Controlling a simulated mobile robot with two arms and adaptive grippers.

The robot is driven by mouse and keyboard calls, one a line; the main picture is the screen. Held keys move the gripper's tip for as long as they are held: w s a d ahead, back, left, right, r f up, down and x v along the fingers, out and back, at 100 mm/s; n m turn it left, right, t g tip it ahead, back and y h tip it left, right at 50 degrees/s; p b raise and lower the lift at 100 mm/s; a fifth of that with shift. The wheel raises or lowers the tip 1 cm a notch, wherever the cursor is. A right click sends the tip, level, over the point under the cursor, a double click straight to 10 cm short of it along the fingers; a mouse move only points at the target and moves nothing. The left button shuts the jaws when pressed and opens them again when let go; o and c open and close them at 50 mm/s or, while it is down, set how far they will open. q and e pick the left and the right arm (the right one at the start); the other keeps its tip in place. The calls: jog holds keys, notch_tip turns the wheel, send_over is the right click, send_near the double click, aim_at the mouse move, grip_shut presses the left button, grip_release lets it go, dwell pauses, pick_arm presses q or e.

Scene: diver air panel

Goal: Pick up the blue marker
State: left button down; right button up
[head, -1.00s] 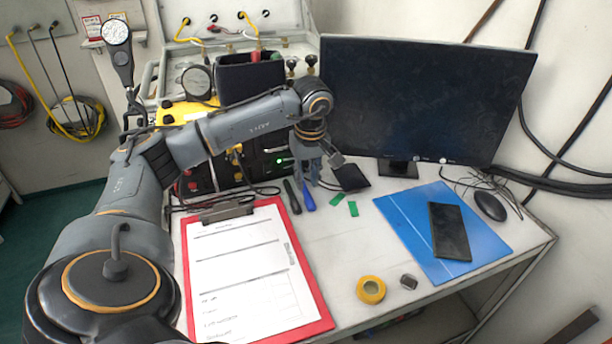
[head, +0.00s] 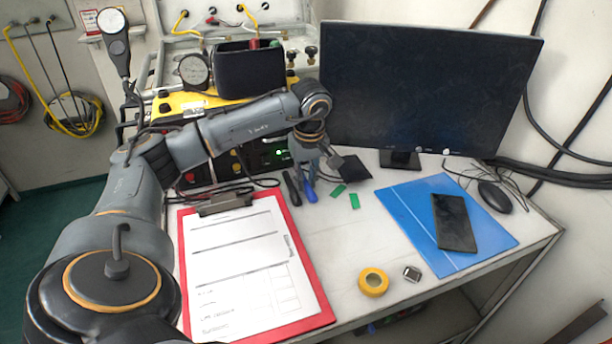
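The blue marker (head: 310,193) lies on the white desk, just beyond the top right of the red clipboard. Only its near end shows. My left gripper (head: 308,174) points down right over the marker's far end. Its grey fingers hide that end, and I cannot tell whether they are open around the marker or closed on it. A dark marker-like stick (head: 292,188) lies close on the left. My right gripper is out of view.
The red clipboard (head: 325,312) covers the front left. Green pieces (head: 354,201), a yellow tape roll (head: 373,282) and a blue folder (head: 409,222) with a phone (head: 454,222) lie to the right. The monitor (head: 425,90) stands behind. The middle of the desk is clear.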

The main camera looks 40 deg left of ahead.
aim_at(306, 181)
pick_arm(q)
jog(key=shift+r, duration=0.1)
notch_tip(306, 181, up, 4)
jog(key=p, duration=0.3)
jog(key=shift+r+p, duration=0.1)
jog(key=shift+p, duration=0.25)
jog(key=s+d+r+p, duration=0.3)
jog(key=s+r, duration=0.6)
jog(key=s, duration=0.4)
jog(key=shift+s+d, duration=0.2)
jog(key=shift+d, duration=0.45)
jog(key=shift+f, duration=0.1)
